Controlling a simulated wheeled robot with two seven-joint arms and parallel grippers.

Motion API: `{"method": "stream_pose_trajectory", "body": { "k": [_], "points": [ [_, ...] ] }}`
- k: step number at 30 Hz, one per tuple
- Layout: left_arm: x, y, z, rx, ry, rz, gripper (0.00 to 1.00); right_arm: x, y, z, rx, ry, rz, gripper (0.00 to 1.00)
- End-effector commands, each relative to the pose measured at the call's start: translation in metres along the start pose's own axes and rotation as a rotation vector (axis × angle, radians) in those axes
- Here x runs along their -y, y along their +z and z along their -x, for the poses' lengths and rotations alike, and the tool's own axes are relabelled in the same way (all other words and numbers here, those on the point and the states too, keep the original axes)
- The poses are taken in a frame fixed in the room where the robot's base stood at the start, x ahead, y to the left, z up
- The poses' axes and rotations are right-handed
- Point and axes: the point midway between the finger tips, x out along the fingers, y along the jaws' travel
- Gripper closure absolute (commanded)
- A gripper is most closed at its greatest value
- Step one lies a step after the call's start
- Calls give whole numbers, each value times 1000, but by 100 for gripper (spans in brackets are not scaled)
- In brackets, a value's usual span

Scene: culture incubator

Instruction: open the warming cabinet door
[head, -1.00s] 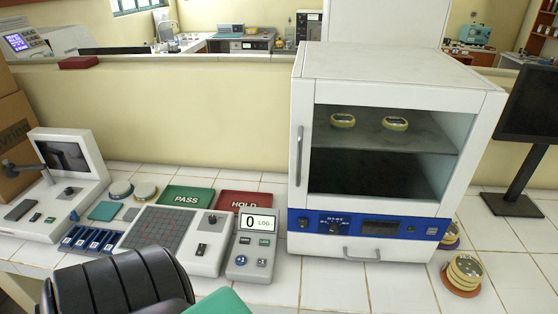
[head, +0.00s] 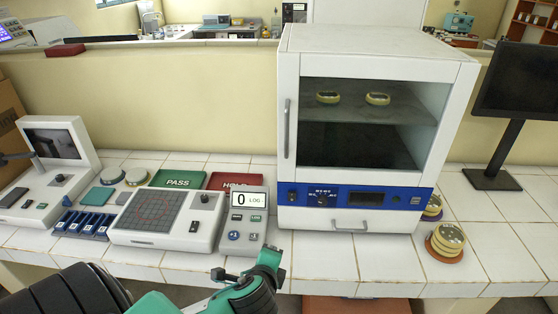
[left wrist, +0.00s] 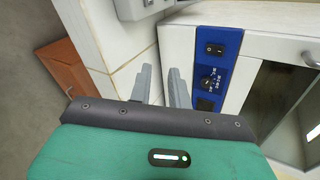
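The warming cabinet (head: 380,50) is a white box standing on the tiled counter. Its glass door (head: 375,150) has a white frame and looks shut. The grey vertical door handle (head: 287,128) is on the door's left side; part of it shows at the right edge of the left wrist view (left wrist: 312,60). My left arm reaches in low at the counter's front edge in the head view, below and left of the cabinet. My left gripper (left wrist: 160,82) has its two grey fingers apart with nothing between them, short of the blue panel (left wrist: 216,60). My right gripper is out of view.
Below the door are a blue control panel (head: 350,198) and a lower handle (head: 350,226). A counter device (head: 243,220) and a grid pad (head: 165,218) stand left of the cabinet. Stacked dishes (head: 447,240) and a monitor (head: 515,90) are at right. Dishes (head: 377,99) sit inside.

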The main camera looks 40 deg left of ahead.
Motion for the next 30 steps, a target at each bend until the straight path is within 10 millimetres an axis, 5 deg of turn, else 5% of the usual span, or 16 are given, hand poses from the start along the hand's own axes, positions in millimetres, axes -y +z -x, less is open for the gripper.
{"method": "stream_pose_trajectory", "body": {
  "k": [5,12,20,30],
  "points": [
    [80,18,9,133,-295,-427,81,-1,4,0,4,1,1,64],
    [174,40,50,482,-628,-988,81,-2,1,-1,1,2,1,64],
    [208,47,76,702,-736,-1219,81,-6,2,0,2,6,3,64],
    [253,53,50,713,-736,-1226,81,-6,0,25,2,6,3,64]
  ]
}}
